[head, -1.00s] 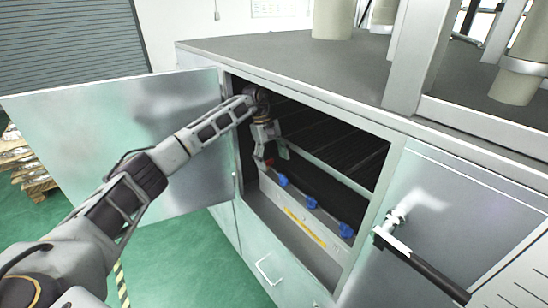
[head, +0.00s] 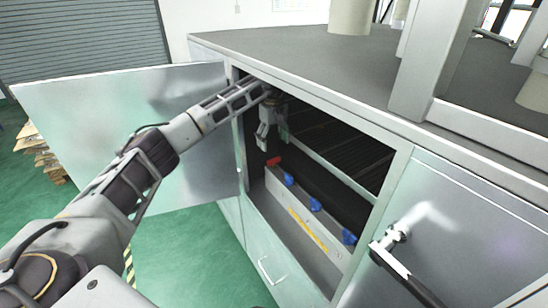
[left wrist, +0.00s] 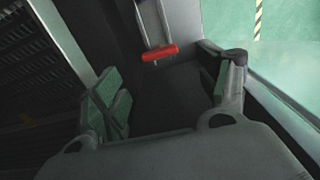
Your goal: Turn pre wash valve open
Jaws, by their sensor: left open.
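A red valve handle (head: 273,161) sits at the far end of a row of valves inside the open cabinet. It also shows in the left wrist view as a short red bar (left wrist: 160,53) lying nearly level, beyond the fingertips. No label naming the pre wash valve is readable. My left gripper (head: 272,143) is inside the cabinet opening, just above the red handle, pointing down and apart from it. Its fingers are open, with green pads on both sides in the left wrist view (left wrist: 170,88), and nothing is between them. My right gripper is not in view.
Blue valve handles (head: 289,180) (head: 315,205) (head: 349,237) follow along the same ledge. The open cabinet door (head: 95,115) stands at left, behind my arm. The cabinet's upper frame edge is close above my wrist.

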